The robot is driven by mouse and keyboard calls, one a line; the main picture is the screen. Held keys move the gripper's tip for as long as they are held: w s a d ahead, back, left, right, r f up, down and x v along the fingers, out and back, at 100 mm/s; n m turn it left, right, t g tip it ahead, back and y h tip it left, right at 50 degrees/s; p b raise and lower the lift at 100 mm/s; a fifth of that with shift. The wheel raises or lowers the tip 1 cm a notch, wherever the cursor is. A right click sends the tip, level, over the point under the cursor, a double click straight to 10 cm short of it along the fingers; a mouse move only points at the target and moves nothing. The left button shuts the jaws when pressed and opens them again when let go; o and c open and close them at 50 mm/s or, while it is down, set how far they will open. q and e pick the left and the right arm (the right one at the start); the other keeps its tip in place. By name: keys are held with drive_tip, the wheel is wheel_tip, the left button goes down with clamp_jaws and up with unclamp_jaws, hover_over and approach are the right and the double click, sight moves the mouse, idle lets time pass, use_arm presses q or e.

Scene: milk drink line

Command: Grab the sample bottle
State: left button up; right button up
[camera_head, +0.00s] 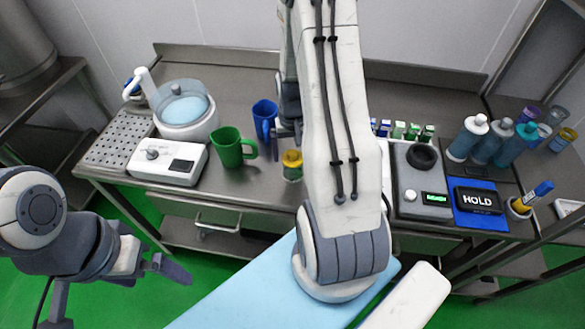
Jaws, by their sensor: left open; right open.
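A small clear bottle with a yellow cap (292,165) stands upright on the metal table; it looks like the sample bottle. My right arm crosses the middle of the picture and hides the table just right of the bottle. My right gripper (286,138) is open, behind and just above the yellow cap. Its fingers are partly hidden, and I cannot tell whether they touch the bottle. My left gripper (174,268) is open and empty over the green floor, in front of the table and well away from the bottle.
A green mug (232,148) and a blue mug (265,118) stand left of the bottle. Right of my arm are small vials (413,131), a grey device (420,182), a HOLD sign (478,200) and capped bottles (467,139).

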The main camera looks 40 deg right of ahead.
drive_tip(key=shift+f+p, duration=0.3)
drive_tip(key=shift+f, duration=0.3)
wheel_tip(320, 180, down, 3)
drive_tip(key=shift+s+f+p, duration=0.1)
drive_tip(key=shift+f+p, duration=0.05)
drive_tip(key=shift+p, duration=0.4)
drive_tip(key=shift+f, duration=0.5)
drive_tip(key=c, duration=1.3)
